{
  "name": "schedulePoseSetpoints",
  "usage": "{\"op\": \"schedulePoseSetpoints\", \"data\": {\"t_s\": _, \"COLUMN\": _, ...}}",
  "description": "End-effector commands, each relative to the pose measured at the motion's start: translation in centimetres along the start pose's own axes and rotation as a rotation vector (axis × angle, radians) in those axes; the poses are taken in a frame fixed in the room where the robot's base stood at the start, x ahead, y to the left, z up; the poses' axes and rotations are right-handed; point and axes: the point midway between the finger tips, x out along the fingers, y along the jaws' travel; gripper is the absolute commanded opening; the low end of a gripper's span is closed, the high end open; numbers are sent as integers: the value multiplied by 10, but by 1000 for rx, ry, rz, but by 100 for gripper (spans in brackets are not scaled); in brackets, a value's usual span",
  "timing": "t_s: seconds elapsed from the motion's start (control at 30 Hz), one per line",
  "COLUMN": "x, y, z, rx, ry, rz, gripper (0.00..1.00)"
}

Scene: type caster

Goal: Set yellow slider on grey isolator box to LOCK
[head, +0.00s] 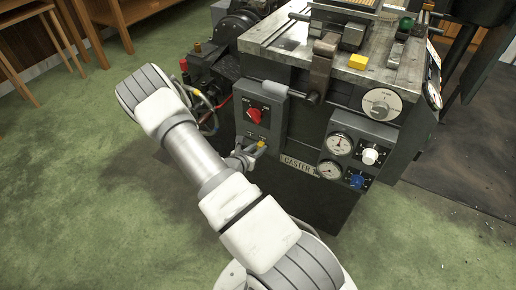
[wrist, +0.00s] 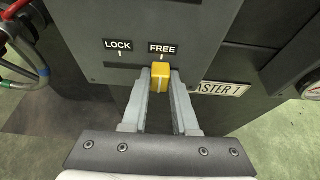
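The grey isolator box (head: 259,112) is on the front of the caster and carries a red knob (head: 252,115) on its upper part. In the wrist view, the lower part of the box (wrist: 215,40) shows a LOCK label at left and a FREE label at right. The yellow slider (wrist: 160,77) sits under the FREE mark, at the right of its dark slot. It also shows small in the head view (head: 262,144). My gripper (wrist: 161,82) has one finger on each side of the slider, with no clear gap, and appears shut on it.
The slot runs left from the slider toward LOCK, with clear panel face there. Gauges (head: 339,144) and knobs are to the right. Cables (head: 207,104) hang at the left of the box.

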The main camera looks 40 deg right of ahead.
Motion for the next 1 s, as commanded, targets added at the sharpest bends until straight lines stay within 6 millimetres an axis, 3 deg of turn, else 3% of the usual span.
{"op": "schedulePoseSetpoints", "data": {"t_s": 0.1, "x": 0, "y": 0, "z": 0, "rx": 0, "ry": 0, "rz": 0, "gripper": 0}}
{"op": "schedulePoseSetpoints", "data": {"t_s": 1.0, "x": 0, "y": 0, "z": 0, "rx": 0, "ry": 1, "rz": 0, "gripper": 0}}
